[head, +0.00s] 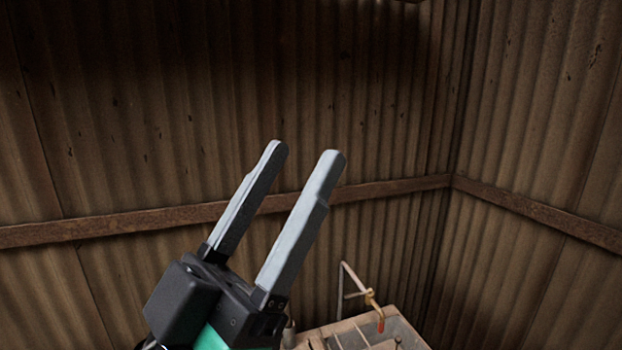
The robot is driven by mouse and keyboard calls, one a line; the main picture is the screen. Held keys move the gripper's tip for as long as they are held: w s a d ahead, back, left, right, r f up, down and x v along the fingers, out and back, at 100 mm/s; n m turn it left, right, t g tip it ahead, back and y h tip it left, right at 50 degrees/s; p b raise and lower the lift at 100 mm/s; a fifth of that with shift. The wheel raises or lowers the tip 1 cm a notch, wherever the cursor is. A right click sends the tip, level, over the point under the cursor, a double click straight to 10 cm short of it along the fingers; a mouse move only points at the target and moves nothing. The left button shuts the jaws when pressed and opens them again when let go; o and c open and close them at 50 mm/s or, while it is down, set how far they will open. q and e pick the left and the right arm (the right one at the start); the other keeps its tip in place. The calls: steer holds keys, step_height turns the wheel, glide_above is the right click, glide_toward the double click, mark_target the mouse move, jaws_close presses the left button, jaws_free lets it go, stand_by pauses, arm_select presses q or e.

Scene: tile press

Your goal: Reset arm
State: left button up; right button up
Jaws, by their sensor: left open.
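My left gripper (303,152) is in the lower middle of the head view, raised and pointing up and slightly right. Its two long grey fingers stand apart with nothing between them, so it is open and empty. The black gripper body and a green part show below the fingers at the bottom edge. My right gripper does not show.
A wooden bench or box (408,334) with a greyish top shows at the bottom right of the gripper, mostly cut off. A thin metal frame with a red-tipped lever (372,299) rises from it. Corrugated walls (380,100) meet in a corner at right, with a brown rail (400,188).

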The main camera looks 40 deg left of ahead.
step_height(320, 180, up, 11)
steer(key=p, duration=1.1)
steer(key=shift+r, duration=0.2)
